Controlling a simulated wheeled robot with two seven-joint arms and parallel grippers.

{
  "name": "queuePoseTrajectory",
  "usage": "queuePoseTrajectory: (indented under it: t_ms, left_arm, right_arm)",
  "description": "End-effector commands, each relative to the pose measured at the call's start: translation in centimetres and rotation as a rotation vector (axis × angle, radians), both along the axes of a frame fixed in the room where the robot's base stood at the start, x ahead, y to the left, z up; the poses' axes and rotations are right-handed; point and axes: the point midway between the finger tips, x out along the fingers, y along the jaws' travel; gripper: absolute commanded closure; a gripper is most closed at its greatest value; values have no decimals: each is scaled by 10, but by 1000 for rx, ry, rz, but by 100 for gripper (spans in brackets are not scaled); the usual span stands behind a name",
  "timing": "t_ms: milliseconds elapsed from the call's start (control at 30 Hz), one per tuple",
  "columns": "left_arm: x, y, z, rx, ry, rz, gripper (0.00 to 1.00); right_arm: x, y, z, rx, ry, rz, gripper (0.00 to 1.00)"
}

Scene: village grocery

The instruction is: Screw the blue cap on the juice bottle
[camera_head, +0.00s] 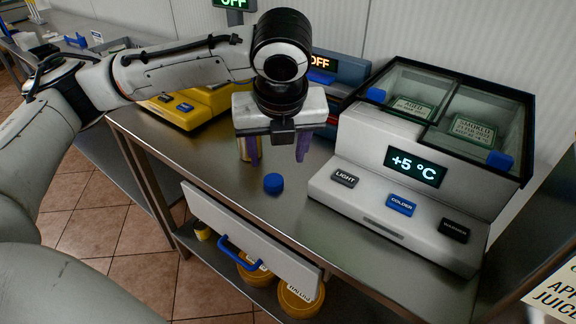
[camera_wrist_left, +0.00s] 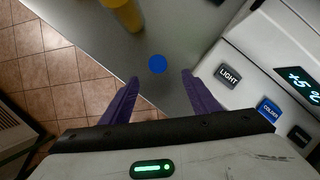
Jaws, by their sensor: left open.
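The blue cap (camera_head: 273,183) lies flat on the grey metal counter, near its front edge. It also shows in the left wrist view (camera_wrist_left: 157,64), just beyond and between the fingertips. My left gripper (camera_head: 277,157) is open and empty above the counter, its two purple fingers pointing down, apart from the cap. A yellow upright thing, which looks like the juice bottle (camera_head: 242,147), stands behind the left finger and is mostly hidden there. In the left wrist view the yellow bottle (camera_wrist_left: 124,14) is cut by the top edge. My right gripper is not in view.
A white cooler (camera_head: 352,150) with buttons and a glass top stands to the right. A yellow device (camera_head: 186,112) stands at the back left. Yellow tubs (camera_head: 300,298) sit on the lower shelf.

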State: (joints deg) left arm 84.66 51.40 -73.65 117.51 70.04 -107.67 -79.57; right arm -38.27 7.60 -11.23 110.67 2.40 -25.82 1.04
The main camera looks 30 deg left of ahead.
Motion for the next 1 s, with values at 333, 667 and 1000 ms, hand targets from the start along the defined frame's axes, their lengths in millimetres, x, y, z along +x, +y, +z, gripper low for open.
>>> queuePoseTrajectory:
  t_ms: [333, 667, 1000]
  left_arm:
    - [0, 1, -2, 0, 1, 1, 45]
    - [13, 12, -43, -1, 2, 2, 45]
    - [15, 13, -47, 0, 0, 1, 45]
  right_arm:
    - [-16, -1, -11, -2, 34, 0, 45]
    - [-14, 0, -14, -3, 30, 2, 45]
    - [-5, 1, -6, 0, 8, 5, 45]
